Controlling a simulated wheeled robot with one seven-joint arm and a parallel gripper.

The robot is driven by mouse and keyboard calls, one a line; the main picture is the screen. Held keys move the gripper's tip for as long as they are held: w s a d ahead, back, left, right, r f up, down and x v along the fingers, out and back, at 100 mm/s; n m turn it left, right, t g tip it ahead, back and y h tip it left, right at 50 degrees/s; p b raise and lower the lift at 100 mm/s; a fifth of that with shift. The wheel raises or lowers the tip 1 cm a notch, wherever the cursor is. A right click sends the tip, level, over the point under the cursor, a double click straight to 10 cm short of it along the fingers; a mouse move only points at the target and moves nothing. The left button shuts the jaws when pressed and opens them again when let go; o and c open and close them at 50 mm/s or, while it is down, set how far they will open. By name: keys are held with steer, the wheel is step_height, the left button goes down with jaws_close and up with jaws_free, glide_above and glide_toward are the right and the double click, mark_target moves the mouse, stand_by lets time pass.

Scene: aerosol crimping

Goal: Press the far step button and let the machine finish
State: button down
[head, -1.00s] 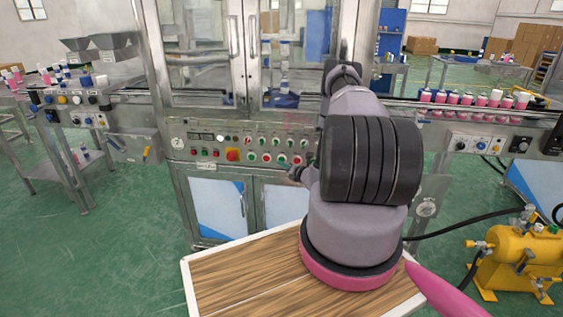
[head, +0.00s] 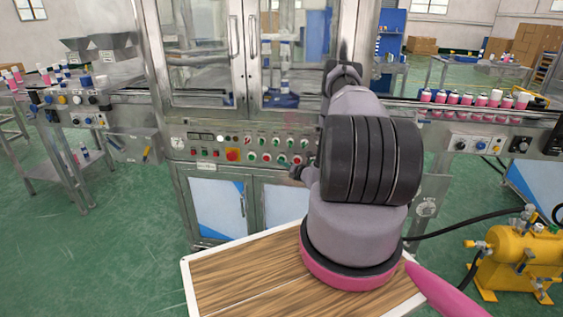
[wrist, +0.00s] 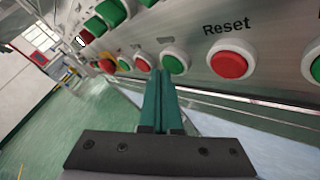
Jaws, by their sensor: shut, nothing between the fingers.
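The machine's control panel (head: 210,141) runs across its front below the glass doors, with rows of green and red buttons. My gripper (head: 296,171) is at the panel's lower row in the head view, partly hidden by my arm. In the wrist view my gripper's green fingers (wrist: 161,74) are shut and empty. Their tips point at the panel between a red button (wrist: 142,64) and a green button (wrist: 174,64). I cannot tell whether they touch either. A red button (wrist: 231,63) labelled Reset is to the right. Which one is the far step button cannot be read.
The machine's glass doors (head: 243,50) look closed. A conveyor with pink bottles (head: 467,99) runs off to the right. A yellow compressor (head: 520,260) stands at the lower right. A metal side table (head: 85,160) is on the left, with open green floor (head: 110,260) in front.

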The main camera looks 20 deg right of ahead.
steer(key=shift+w+d, duration=0.25)
steer(key=shift+w, duration=0.05)
stand_by(0.8)
steer(key=shift+s+a, duration=0.5)
steer(key=shift+s, duration=0.15)
steer(key=shift+s, duration=0.1)
steer(key=s+a, duration=0.1)
steer(key=s, duration=0.1)
steer(key=s+a, duration=0.1)
steer(key=s, duration=0.1)
steer(key=shift+a, duration=0.35)
stand_by(0.8)
